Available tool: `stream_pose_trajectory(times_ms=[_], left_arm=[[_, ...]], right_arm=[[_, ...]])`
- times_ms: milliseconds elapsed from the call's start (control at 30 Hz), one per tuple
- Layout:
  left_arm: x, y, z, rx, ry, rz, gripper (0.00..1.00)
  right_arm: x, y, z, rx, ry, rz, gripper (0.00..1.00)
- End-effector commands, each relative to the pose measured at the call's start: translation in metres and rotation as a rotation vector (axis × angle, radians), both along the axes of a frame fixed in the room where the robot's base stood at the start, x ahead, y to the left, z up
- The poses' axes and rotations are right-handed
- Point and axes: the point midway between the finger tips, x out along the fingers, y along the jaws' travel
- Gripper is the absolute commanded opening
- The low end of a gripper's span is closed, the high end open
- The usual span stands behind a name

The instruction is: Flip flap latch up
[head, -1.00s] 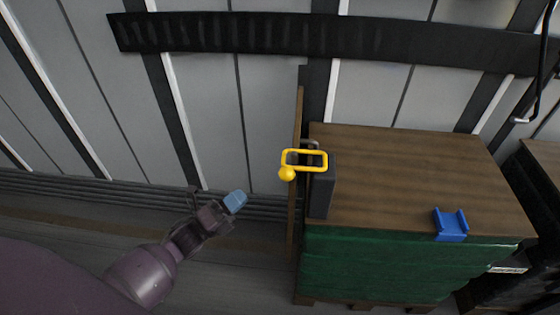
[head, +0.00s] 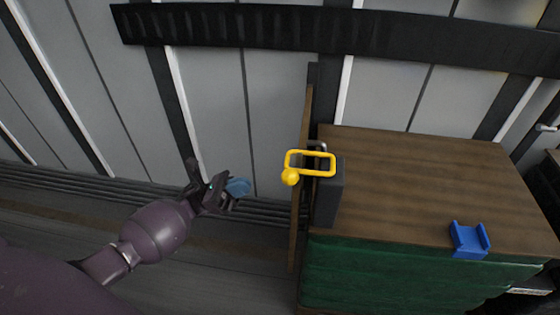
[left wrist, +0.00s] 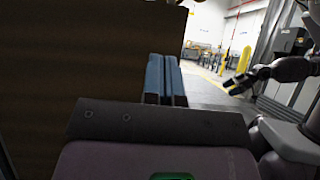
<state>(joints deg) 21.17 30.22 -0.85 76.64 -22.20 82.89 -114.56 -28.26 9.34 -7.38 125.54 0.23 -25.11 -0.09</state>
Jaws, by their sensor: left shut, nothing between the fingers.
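The yellow latch (head: 312,163), a rectangular loop with a round knob at its lower left, sits at the top of a dark post (head: 328,197). The post is beside the upright brown flap (head: 301,180), seen nearly edge-on. The loop lies across the top of the flap and post. My left gripper (head: 239,187), with blue fingertips, is shut and empty, to the left of the latch and apart from it. Its blue fingers (left wrist: 164,80) are together in the left wrist view, beside a dark brown surface. A dark arm end (left wrist: 245,82), seemingly my right one, shows there, its fingers unclear.
A wooden-topped crate (head: 420,180) with green sides stands right of the post. A blue bracket (head: 468,240) sits on its front edge. A ribbed grey wall with a black rail (head: 240,27) runs behind. The floor left of the flap is clear.

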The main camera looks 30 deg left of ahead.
Motion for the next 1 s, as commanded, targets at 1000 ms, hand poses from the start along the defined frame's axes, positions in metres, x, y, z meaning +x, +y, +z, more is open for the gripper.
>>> stream_pose_trajectory(times_ms=[1000], left_arm=[[0.03, -0.084, 0.087, 0.0, -0.003, -0.001, 0.0]], right_arm=[[0.003, 0.001, 0.026, 0.003, -0.04, -0.005, 1.0]])
